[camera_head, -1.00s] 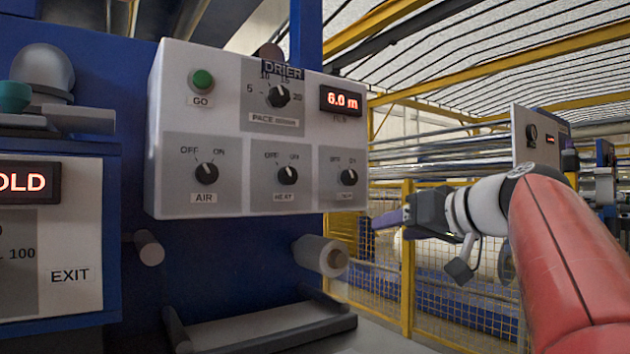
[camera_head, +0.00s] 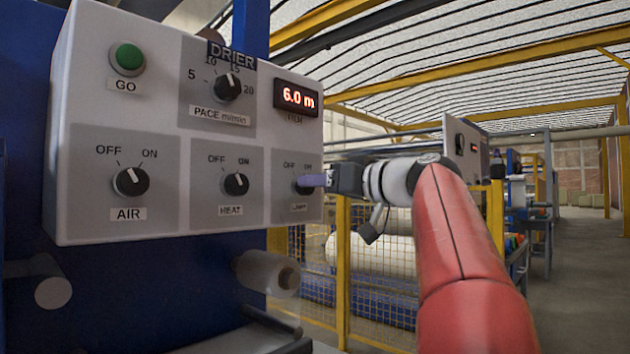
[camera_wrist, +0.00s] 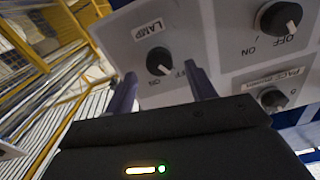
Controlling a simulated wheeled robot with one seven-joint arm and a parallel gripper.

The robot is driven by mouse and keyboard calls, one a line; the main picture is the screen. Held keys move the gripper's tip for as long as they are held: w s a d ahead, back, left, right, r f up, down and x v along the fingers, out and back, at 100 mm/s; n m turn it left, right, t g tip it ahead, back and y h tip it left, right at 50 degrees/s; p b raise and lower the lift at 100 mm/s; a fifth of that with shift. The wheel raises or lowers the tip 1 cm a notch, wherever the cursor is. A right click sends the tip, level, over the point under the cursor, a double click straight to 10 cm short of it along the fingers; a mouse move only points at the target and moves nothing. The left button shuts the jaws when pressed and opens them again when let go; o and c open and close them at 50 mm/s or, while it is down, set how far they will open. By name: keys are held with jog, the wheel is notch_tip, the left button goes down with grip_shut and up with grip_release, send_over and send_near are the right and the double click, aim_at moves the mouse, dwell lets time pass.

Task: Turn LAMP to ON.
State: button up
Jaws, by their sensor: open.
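The LAMP knob (camera_head: 308,184) is a black dial at the lower right of the grey DRIER panel (camera_head: 165,130). In the wrist view the LAMP knob (camera_wrist: 159,61) shows upside down, its white pointer apparently leaning to the OFF side, and its LAMP label (camera_wrist: 147,29) is readable. My gripper (camera_head: 318,180) is at the panel's lower right, in front of this knob, partly covering it. In the wrist view my gripper (camera_wrist: 160,74) is open, with one purple finger to each side of the knob. I cannot tell whether the fingers touch it.
The HEAT knob (camera_head: 235,184) and AIR knob (camera_head: 131,181) sit to the left. The PACE knob (camera_head: 227,87), green GO button (camera_head: 127,59) and red display (camera_head: 296,97) are above. A roller end (camera_head: 268,273) sticks out below the panel. A yellow fence (camera_head: 343,270) stands behind my arm.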

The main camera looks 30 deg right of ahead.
jog(key=shift+x, duration=1)
jog(key=shift+c, duration=0.3)
jog(key=c, duration=0.9)
jog(key=shift+m, duration=0.3)
jog(key=m+p, duration=0.2)
jog(key=m, duration=0.9)
jog(key=shift+d+f, duration=0.1)
jog(key=shift+d, duration=0.05)
jog(key=shift+m, duration=0.3)
